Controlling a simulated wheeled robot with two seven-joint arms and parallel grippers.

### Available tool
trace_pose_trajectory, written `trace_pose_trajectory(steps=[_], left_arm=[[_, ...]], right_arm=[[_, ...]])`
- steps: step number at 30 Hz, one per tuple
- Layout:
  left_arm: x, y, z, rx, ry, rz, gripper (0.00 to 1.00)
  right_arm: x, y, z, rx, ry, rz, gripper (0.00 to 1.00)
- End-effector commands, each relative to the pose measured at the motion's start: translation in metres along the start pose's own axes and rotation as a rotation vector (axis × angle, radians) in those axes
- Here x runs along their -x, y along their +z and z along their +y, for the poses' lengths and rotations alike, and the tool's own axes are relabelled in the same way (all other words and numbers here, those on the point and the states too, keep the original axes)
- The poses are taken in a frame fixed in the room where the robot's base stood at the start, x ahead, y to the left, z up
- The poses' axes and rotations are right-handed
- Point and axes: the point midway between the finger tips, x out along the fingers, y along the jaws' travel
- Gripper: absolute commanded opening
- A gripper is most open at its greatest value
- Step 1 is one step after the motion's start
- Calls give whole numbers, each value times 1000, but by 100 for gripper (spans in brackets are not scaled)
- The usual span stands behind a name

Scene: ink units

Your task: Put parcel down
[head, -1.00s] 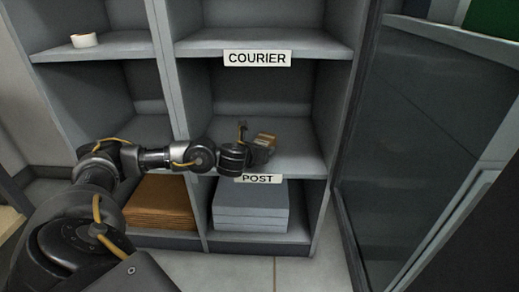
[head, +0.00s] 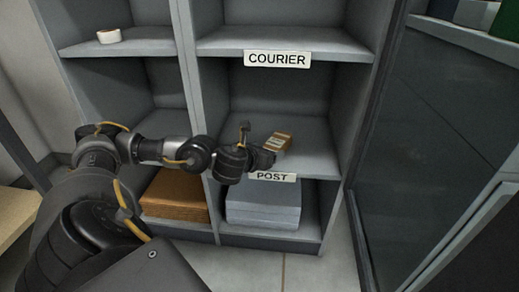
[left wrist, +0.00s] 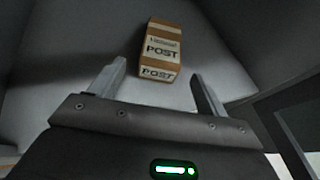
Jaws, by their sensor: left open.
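The parcel (head: 279,143) is a small brown box with pale labels. It rests on the shelf (head: 318,160) above the POST sign (head: 272,177). In the left wrist view the parcel (left wrist: 160,50) shows labels reading POST and lies just beyond my fingertips. My left gripper (left wrist: 160,82) is open, with a finger on each side of a gap and nothing between them. In the head view my left gripper (head: 266,158) is at the shelf's front, just left of the parcel. My right gripper is not in view.
The shelf above carries a COURIER sign (head: 277,59). Grey boxes (head: 262,205) and a brown stack (head: 175,195) fill the lower compartments. A tape roll (head: 109,36) lies on the upper left shelf. A dark glass-fronted cabinet (head: 430,150) stands at right.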

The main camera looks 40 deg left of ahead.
Motion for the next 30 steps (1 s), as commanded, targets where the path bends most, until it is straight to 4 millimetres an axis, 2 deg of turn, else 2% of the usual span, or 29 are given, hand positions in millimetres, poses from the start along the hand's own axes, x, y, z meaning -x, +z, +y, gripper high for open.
trace_pose_trajectory(steps=[3, 9, 30], left_arm=[[21, 0, 0, -2, -1, 1, 76], [37, 0, 0, 0, 0, 0, 76], [39, 0, 0, 0, 0, 0, 76]], right_arm=[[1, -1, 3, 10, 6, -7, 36], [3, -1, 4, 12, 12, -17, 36], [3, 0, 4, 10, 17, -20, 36]])
